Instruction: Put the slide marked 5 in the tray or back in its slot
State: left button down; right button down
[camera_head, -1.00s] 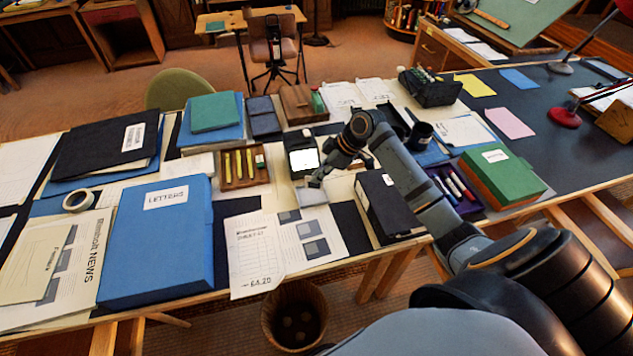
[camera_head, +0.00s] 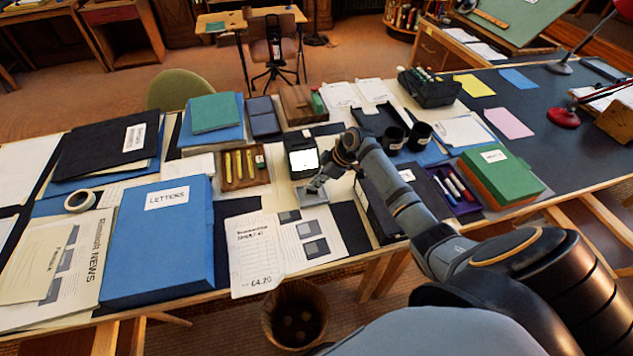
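My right gripper (camera_head: 317,187) is small in the view, pointing down just above a small grey square piece (camera_head: 312,198) in front of the viewer. I cannot tell whether its fingers are open or shut, or whether they touch the piece. A black slide viewer (camera_head: 299,144) with a bright white screen stands just behind. No slide marked 5 can be made out. A shallow black tray (camera_head: 368,119) lies behind my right arm, partly hidden. A long black box (camera_head: 373,217) stands to the right of the gripper, partly covered by my arm. My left gripper is not in view.
A wooden pencil tray (camera_head: 262,178) is left of the viewer. Two black cups (camera_head: 420,134) stand behind my arm. A blue LETTERS box (camera_head: 150,250), a newspaper (camera_head: 310,242) and a price sheet (camera_head: 255,258) fill the front. A green box (camera_head: 500,172) stands right.

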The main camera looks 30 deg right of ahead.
jog(key=c, duration=1.5)
grip_release()
jog(key=shift+f, duration=0.1)
jog(key=shift+d+r, duration=0.1)
jog(key=shift+r, duration=0.25)
jog(key=v, duration=1.1)
jog(key=shift+s+d+r+b, duration=0.1)
jog(key=shift+s+r+b, duration=0.05)
jog(key=shift+r+b, duration=0.2)
jog(key=shift+f, duration=0.1)
